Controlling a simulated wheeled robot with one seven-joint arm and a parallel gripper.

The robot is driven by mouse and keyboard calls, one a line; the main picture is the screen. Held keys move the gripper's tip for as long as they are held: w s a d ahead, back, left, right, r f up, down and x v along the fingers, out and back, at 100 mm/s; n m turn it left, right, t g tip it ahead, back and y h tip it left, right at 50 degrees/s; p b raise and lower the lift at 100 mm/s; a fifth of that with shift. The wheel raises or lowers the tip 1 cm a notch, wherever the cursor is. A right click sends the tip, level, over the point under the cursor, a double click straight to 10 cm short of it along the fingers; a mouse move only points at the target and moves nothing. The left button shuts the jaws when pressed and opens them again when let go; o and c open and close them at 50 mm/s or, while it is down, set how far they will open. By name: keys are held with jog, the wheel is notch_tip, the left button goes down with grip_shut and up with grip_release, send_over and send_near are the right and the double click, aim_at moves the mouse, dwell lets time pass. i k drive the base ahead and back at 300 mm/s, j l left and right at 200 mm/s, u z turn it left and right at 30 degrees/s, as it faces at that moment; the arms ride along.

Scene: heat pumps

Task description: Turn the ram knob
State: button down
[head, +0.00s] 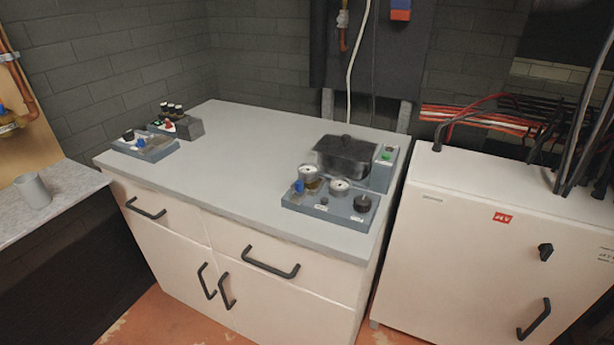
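Several knobs stand on the small control units on the white cabinet's grey top; the labels are too small to read, so I cannot tell which one is the ram knob. The right grey panel (330,213) carries a large black knob (362,203), a small dark knob (324,200), a blue handle (298,187) and two round gauges (339,187). The left grey panel (150,151) has a black knob (128,135) and a blue part (141,143). Behind it, a dark box (186,127) bears several black knobs and a red one. My gripper is not in view.
A dark lidded tank (345,156) and an upright box with a green button (386,156) stand behind the right panel. The grey top (230,150) is clear in the middle. A white electrical cabinet (480,230) stands at right. A grey cup (33,191) is on the left counter.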

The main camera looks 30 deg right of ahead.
aim_at(362, 203)
jog(key=j, duration=0.65)
jog(key=k+j+z, duration=0.1)
jog(key=j, duration=0.55)
jog(key=k+j, duration=0.1)
jog(key=j, duration=0.55)
jog(key=z, duration=0.05)
